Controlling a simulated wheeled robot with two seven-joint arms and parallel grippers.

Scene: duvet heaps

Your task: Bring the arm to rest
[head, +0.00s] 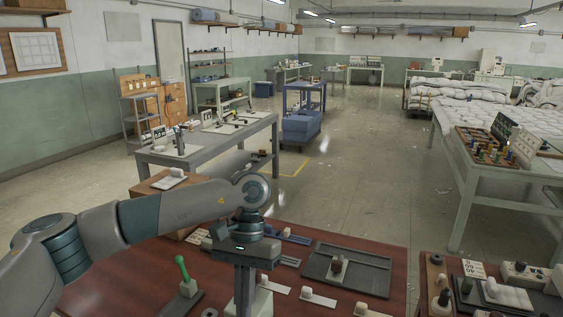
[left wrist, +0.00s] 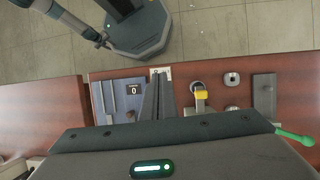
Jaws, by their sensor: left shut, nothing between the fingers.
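My left arm reaches in from the left in the head view, and its gripper (head: 246,300) points down over the red-brown table (head: 390,285). In the left wrist view the two dark fingers of the gripper (left wrist: 158,82) lie close together, shut, with nothing between them. The fingertips are cut off or low in the head view, so I cannot tell their exact height above the table. My right gripper is in neither view.
On the table are a dark tray (head: 347,268), a green-handled tool (head: 184,272), and a yellow-topped padlock-like piece (left wrist: 201,96). A second bench with blocks (head: 490,290) stands at right. A grey workbench (head: 205,140) and white duvet heaps (head: 460,105) stand beyond open floor.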

